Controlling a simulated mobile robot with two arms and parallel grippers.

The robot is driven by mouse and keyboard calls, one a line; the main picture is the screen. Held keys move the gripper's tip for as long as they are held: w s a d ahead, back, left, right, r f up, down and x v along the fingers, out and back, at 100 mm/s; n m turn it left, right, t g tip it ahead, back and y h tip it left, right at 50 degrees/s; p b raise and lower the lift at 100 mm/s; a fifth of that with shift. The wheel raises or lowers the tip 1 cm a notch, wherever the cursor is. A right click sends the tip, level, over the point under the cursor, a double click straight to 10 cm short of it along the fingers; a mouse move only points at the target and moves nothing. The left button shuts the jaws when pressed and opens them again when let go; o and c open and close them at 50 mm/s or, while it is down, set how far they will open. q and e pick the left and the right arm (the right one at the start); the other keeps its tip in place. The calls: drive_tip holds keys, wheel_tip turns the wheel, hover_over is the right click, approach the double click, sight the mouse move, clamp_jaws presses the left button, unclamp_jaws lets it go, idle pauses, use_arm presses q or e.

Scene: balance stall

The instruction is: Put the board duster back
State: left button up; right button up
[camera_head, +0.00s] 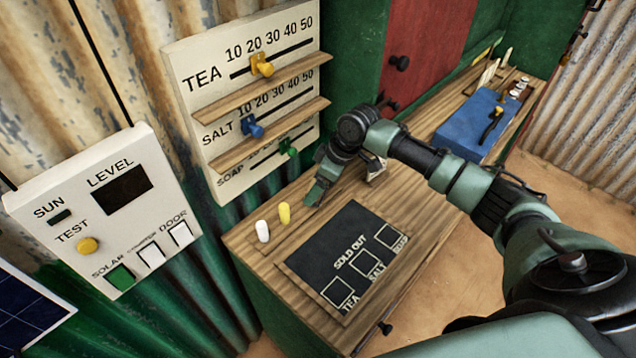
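My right arm reaches in from the right over the wooden counter (240,238). Its gripper (314,194) points down near the counter's back edge, behind the chalkboard. Its fingers are seen from the side, and I cannot tell whether anything is between them. A small brown and pale object (375,174) shows just under my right forearm; it is partly hidden, and I cannot tell whether it is the board duster. The dark "SOLD OUT" chalkboard (320,255) lies on the counter, with boxes marked TEA, SALT and SOAP. My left gripper is not in view.
A white chalk (263,231) and a yellow chalk (284,213) stand left of the gripper. The price board (205,85) with sliders and a switch panel (100,215) are on the wall. A blue box (470,128) sits at the counter's far end.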

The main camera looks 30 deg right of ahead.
drive_tip(key=b+v, duration=0.1)
drive_tip(key=v, duration=1.1)
drive_tip(key=shift+b, duration=0.35)
